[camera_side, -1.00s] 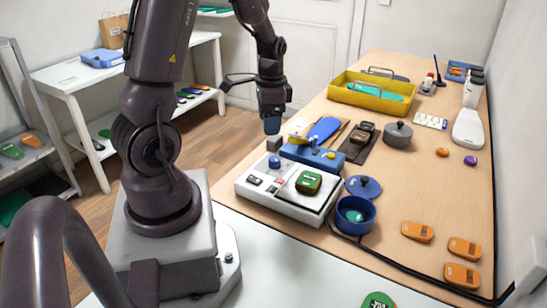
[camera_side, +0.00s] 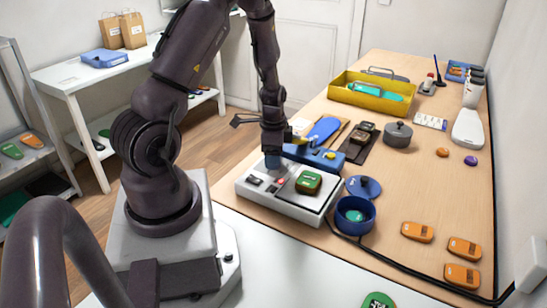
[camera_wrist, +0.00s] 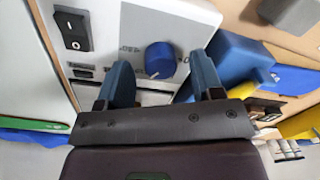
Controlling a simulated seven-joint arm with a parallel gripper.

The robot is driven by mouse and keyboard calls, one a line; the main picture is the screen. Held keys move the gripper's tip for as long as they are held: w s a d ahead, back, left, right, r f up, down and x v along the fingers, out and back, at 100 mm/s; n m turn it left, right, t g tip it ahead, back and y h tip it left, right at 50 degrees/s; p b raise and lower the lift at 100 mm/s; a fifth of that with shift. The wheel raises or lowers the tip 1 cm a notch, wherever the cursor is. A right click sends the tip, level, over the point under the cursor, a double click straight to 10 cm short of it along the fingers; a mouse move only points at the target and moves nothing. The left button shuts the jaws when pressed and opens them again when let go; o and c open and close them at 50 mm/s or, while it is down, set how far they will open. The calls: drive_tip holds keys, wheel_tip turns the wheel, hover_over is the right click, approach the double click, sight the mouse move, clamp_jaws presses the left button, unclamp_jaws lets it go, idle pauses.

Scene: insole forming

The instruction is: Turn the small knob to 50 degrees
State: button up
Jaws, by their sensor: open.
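The small blue knob (camera_wrist: 160,58) stands on the white panel of the machine (camera_side: 285,205). A small pale mark shows at its lower edge in the wrist view, and grey print lies beside it. My gripper (camera_wrist: 161,76) is open, with one blue finger to the left of the knob and the other to the right. Gaps show between the knob and both fingers. In the side view my gripper (camera_side: 272,161) points down over the back left of the machine and hides the knob.
A blue device (camera_side: 312,157) stands close behind the machine. A black rocker switch (camera_wrist: 72,30) is on the panel. A green-and-brown piece (camera_side: 308,182) lies on the machine's plate. A blue pot (camera_side: 354,222) stands to its right. Several orange pieces lie at the table's front right.

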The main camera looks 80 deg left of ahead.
drive_tip(key=shift+f, duration=0.6)
drive_tip(key=c, duration=0.9)
